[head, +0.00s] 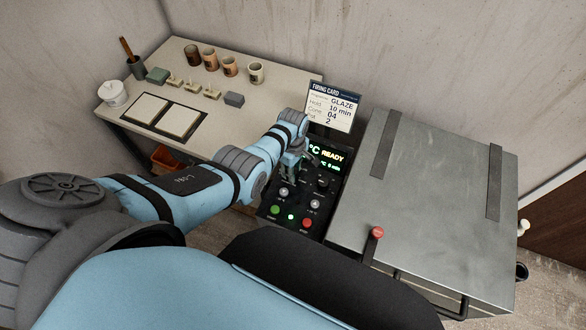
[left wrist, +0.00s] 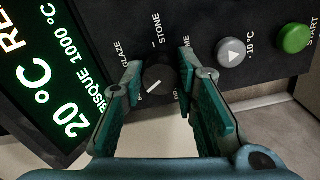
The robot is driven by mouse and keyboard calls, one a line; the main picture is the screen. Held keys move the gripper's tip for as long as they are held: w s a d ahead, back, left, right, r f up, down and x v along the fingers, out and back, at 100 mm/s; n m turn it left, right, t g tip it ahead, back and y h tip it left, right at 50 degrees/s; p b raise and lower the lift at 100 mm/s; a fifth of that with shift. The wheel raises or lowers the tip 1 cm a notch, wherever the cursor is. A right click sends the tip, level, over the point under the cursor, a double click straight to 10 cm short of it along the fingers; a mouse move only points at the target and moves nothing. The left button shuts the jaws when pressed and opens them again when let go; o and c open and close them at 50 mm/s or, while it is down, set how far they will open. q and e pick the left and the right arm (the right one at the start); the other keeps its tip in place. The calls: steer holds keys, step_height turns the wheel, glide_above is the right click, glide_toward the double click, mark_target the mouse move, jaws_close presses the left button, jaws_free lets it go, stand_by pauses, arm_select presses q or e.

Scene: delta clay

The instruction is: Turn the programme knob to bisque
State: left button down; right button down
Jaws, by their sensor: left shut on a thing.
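The programme knob (left wrist: 157,78) is a dark round knob with a white pointer line, on the black control panel (left wrist: 215,22). The words GLAZE and STONE are printed by it. Its pointer slants toward the lower left in the left wrist view. My left gripper (left wrist: 160,66) is shut on the knob, one teal finger on each side. The display (left wrist: 50,85) reads 20 °C and BISQUE 1000 °C in green. In the head view my left gripper (head: 291,160) is over the panel's upper left and hides the knob; the display (head: 326,156) there shows READY. My right gripper is not in view.
A second dark knob (head: 322,185), silver buttons (head: 284,191), a green button (head: 275,210) and a red button (head: 307,223) are close by. The grey kiln (head: 430,200) is right; a pottery table (head: 285,85) is left.

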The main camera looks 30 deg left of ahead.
arm_select(q)
steer(key=c, duration=1.2)
jaws_free()
steer(key=shift+c, duration=0.2)
steer(key=shift+r, duration=0.1)
step_height(320, 180, up, 12)
